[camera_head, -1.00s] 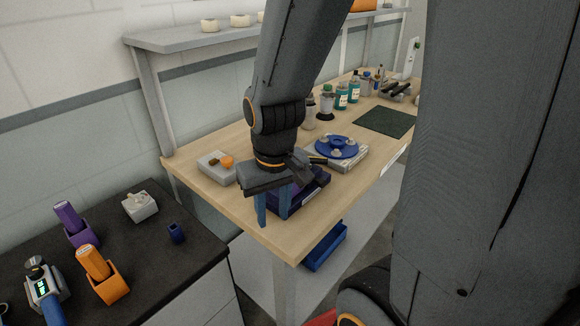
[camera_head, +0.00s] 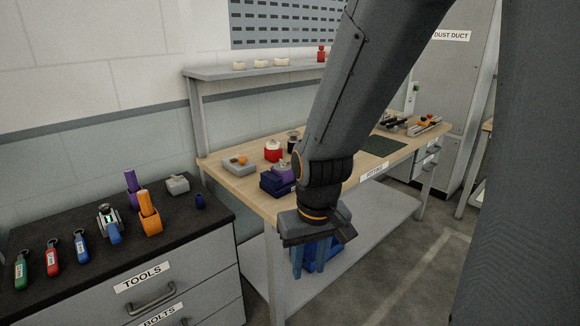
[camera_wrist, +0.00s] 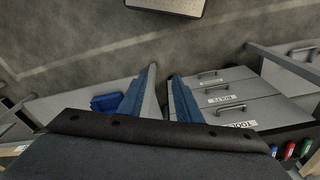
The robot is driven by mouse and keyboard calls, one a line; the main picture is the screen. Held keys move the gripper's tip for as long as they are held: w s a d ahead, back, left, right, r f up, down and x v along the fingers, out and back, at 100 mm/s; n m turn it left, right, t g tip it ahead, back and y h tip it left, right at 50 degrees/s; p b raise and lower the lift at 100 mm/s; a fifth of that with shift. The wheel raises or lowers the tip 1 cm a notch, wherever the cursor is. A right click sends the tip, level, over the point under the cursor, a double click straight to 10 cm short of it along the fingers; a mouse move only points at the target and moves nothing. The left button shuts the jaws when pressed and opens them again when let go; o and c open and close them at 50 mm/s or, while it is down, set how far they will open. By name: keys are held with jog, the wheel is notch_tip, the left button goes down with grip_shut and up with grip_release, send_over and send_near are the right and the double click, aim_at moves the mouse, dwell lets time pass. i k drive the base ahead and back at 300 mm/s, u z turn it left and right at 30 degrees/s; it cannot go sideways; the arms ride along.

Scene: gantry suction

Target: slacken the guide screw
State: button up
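I cannot make out which part is the guide screw. In the head view a grey block with an orange knob (camera_head: 238,163) sits at the workbench's left end. A dark blue block with a purple part (camera_head: 277,182) stands near the front edge, partly beside my arm. My gripper (camera_head: 312,262) hangs fingers down in front of the workbench edge, clear of the items on top. In the wrist view my gripper (camera_wrist: 163,75) shows two blue fingers apart, with nothing between them. My arm hides the middle of the workbench.
A dark-topped drawer cabinet (camera_head: 180,270) stands at left, bearing green (camera_head: 21,270), red (camera_head: 53,258) and blue (camera_head: 81,246) handled tools and an orange holder (camera_head: 150,224). A red jar (camera_head: 273,152) is on the workbench. A blue bin (camera_wrist: 105,102) shows in the wrist view. Floor lies in front.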

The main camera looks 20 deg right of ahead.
aim_at(286, 173)
jog(key=u, duration=0.3)
jog(key=i, duration=0.95)
jog(key=u, duration=0.3)
